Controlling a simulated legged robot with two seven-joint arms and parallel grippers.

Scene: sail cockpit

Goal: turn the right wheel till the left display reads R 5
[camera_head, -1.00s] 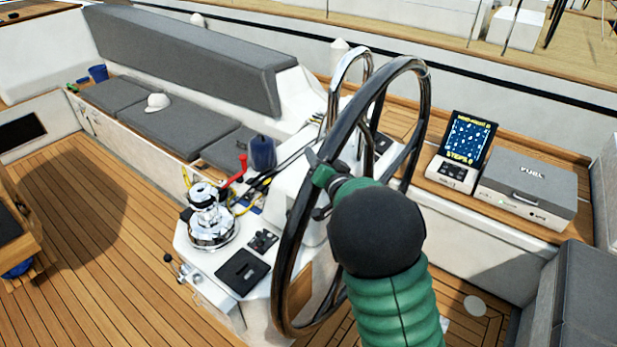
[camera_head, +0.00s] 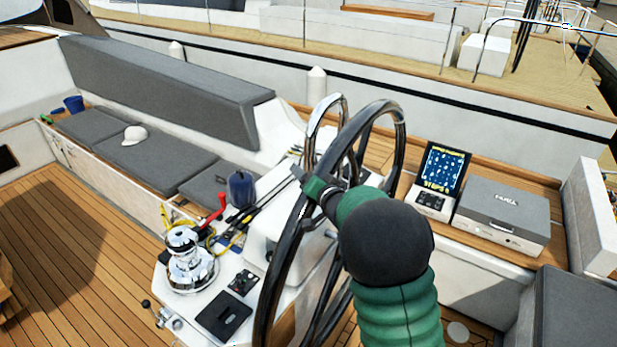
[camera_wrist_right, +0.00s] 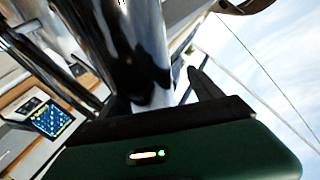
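One dark-rimmed steering wheel (camera_head: 401,130) stands tilted in the middle of the head view; no second wheel shows. My right gripper (camera_head: 303,199) is at the near left part of its rim, with small fingers on either side of it. How tightly they close is unclear. My green and black right arm hides part of the wheel. In the right wrist view, a shiny dark bar (camera_wrist_right: 140,55) passes close in front of my gripper (camera_wrist_right: 170,102). No display reading R and a number is legible. My left gripper is not in view.
A screen (camera_head: 444,167) with yellow text stands beside a grey-lidded box (camera_head: 505,205) at right. A chrome winch (camera_head: 190,262) and a red-handled lever (camera_head: 213,207) are left of the wheel. A grey-cushioned bench (camera_head: 170,159) with a white cap (camera_head: 135,134) lies behind.

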